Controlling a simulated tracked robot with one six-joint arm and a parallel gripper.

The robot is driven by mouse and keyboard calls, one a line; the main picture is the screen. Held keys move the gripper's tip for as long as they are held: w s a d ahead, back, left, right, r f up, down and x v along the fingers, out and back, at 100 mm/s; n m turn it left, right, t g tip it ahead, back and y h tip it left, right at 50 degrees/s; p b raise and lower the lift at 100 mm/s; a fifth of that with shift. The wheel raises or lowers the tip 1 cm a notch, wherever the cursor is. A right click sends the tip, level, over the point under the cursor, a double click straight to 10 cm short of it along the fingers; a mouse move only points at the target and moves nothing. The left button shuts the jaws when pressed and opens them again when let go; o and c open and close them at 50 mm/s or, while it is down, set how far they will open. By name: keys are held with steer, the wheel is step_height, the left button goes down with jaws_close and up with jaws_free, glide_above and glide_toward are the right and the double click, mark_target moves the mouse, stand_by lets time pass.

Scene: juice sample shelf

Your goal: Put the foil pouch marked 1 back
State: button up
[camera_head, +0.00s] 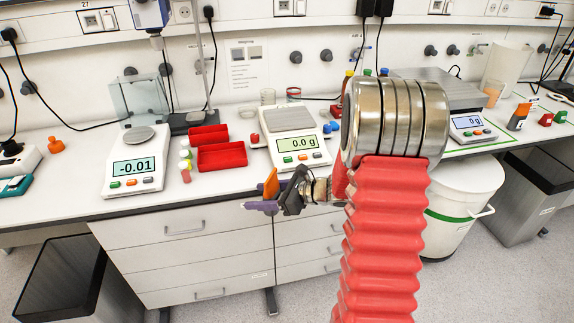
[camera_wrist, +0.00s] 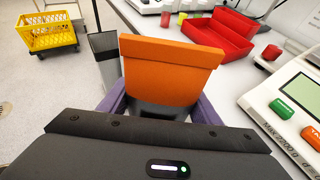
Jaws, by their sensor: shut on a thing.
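My gripper (camera_head: 266,196), with purple fingers, is shut on an orange pouch (camera_head: 271,183) with a grey lower part. It holds the pouch in the air in front of the bench edge, near the middle balance. In the wrist view the pouch (camera_wrist: 170,68) stands between the two purple fingers, its broad orange face towards the camera. No number is readable on it, so I cannot tell its mark. A similar orange and grey pouch (camera_head: 518,117) stands on the right part of the bench.
Red trays (camera_head: 221,157) lie between the left balance (camera_head: 134,164) and the middle balance (camera_head: 294,139). A third balance (camera_head: 470,127) stands right, beyond my arm. Red and green items (camera_head: 546,119) sit far right. A white bin (camera_head: 464,205) stands below. The bench front (camera_head: 195,190) has free room.

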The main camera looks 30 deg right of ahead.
steer(key=s+a+f+n+g+y, duration=0.2)
steer(key=a+f, duration=0.6)
steer(key=a, duration=0.3)
steer(key=shift+s+a+f+n, duration=0.2)
steer(key=shift+a+n, duration=0.1)
steer(key=shift+n, duration=0.1)
